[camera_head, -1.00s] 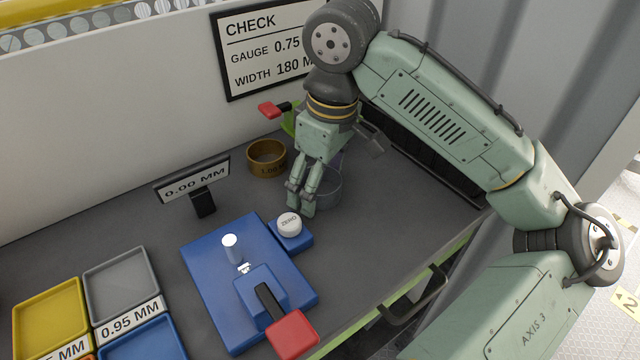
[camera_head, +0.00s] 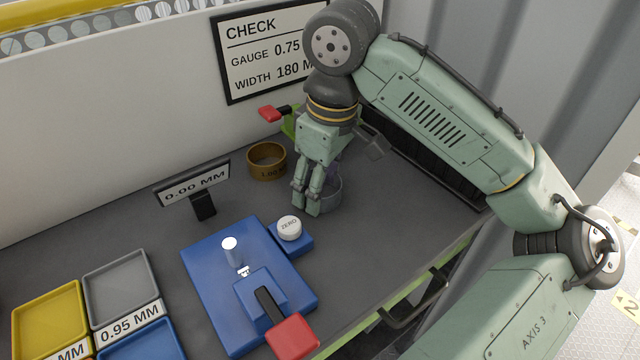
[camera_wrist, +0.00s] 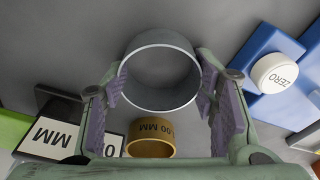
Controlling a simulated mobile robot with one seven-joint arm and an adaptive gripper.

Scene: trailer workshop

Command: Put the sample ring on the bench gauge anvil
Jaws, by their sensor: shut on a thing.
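The grey sample ring (camera_head: 331,194) stands on the bench behind and right of the gauge. My gripper (camera_head: 306,210) points down at it, and its fingers hide part of the ring. In the wrist view the ring (camera_wrist: 160,98) sits between the two finger pads of my gripper (camera_wrist: 164,100), which is shut on it. The blue bench gauge (camera_head: 205,275) lies front left of my gripper, with a pale upright cylindrical anvil (camera_head: 230,246) that is bare. A lever with a red grip (camera_head: 293,336) is at its front.
A brown ring marked 1.00 MM (camera_head: 266,172) stands just left of my gripper. The white ZERO button (camera_head: 289,228) is between ring and gauge. A 0.00 MM display (camera_head: 193,184) stands behind the gauge. Coloured trays (camera_head: 118,280) lie at the left. The bench right of the gauge is clear.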

